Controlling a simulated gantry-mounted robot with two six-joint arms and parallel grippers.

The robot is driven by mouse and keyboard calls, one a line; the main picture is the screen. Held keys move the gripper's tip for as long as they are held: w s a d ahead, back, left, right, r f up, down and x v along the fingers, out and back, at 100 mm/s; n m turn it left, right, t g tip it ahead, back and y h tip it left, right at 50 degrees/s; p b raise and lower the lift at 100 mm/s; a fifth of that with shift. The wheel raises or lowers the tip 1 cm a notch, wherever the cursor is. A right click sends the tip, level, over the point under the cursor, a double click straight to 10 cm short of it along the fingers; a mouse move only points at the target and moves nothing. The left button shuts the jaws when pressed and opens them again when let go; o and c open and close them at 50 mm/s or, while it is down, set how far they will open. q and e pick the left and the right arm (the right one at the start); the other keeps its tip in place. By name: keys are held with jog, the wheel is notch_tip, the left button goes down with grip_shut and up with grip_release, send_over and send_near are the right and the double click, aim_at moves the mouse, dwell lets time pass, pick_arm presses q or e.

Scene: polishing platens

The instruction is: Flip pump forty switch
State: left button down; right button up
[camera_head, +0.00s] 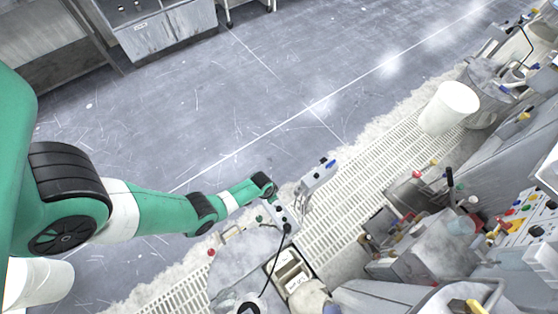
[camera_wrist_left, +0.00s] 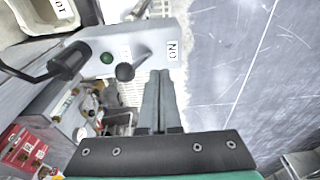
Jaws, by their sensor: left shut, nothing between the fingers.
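A light grey switch panel (camera_wrist_left: 150,32) shows in the left wrist view. It carries a green button (camera_wrist_left: 107,58), a black knob-like switch (camera_wrist_left: 125,72) with a pointed end towards the right, and a white label (camera_wrist_left: 172,50). A pump name is not readable. My left gripper (camera_wrist_left: 160,73) is shut and empty, its fingertips just right of the black switch. I cannot tell whether they touch it. In the head view my left gripper (camera_head: 274,200) is at the small grey panel (camera_head: 287,217) beside the round platen. My right gripper is not in view.
A second grey control box (camera_head: 318,175) stands just to the right. A black cable (camera_head: 272,268) runs down from the panel. White grating (camera_head: 365,165), a white bucket (camera_head: 447,107) and machinery lie right.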

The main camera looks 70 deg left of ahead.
pick_arm(q)
jog(key=shift+f+b, duration=1.05)
jog(key=shift+f, duration=0.05)
dwell(0.4)
jog(key=shift+r, duration=0.1)
notch_tip(320, 180, up, 7)
jog(key=p, duration=0.7)
dwell(0.4)
